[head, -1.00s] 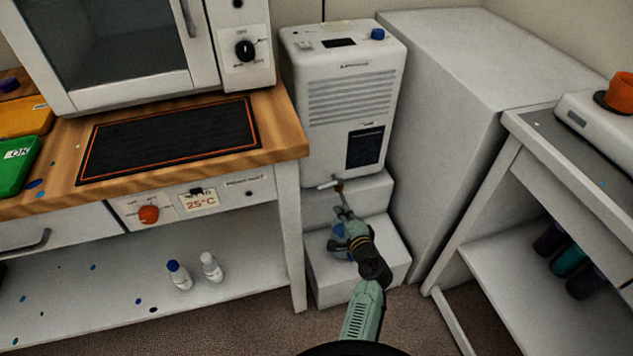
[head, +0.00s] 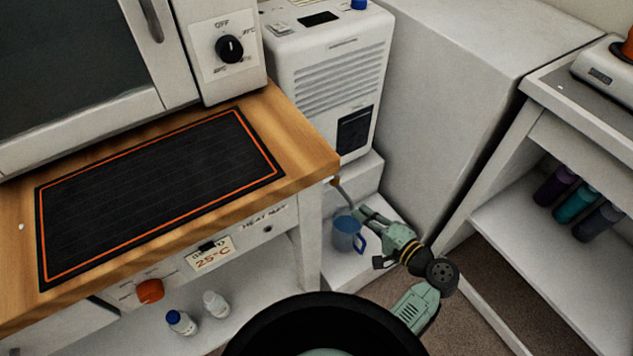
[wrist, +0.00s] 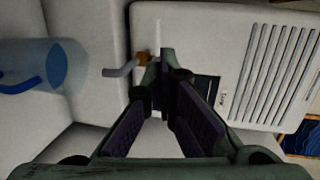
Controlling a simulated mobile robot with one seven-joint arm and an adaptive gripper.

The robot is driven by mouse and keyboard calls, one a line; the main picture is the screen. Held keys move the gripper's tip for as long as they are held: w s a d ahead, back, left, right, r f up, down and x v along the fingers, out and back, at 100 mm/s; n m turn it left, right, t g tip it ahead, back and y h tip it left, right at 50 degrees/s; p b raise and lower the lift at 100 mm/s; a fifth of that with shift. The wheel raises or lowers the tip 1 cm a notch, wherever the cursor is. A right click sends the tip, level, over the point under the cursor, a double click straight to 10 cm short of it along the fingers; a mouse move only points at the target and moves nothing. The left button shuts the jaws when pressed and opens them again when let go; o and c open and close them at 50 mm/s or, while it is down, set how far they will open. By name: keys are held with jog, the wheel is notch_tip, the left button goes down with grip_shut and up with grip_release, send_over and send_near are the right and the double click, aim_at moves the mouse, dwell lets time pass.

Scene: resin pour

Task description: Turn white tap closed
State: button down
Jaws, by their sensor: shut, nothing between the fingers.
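The white tap is low on the front of the white dehumidifier-like unit (head: 325,85). In the wrist view the tap's brass-coloured body (wrist: 143,58) shows, with a grey spout (wrist: 118,71) and a pale, thin lever (wrist: 157,38). My gripper (wrist: 168,62) is shut and empty, its tips close beside the lever; I cannot tell whether they touch. In the head view my gripper (head: 362,210) is at the right of the spout (head: 343,191), and the bench corner hides the lever. A translucent blue jug (head: 348,236) stands below the spout.
The wooden bench (head: 318,160) with a black heat mat (head: 160,190) juts out left of the tap. A large white block (head: 455,80) stands at the right. Bottles (head: 214,304) are on the bench's lower shelf. A white step (head: 335,265) supports the jug.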

aim_at(325, 181)
jog(key=p+x, duration=0.2)
jog(key=x, duration=1.1)
jog(key=shift+w+a+p, duration=0.3)
jog(key=shift+p, duration=0.05)
jog(key=shift+f, duration=0.15)
jog(key=shift+w+a+b, duration=0.45)
jog(key=shift+a, duration=0.2)
jog(key=shift+a, duration=0.1)
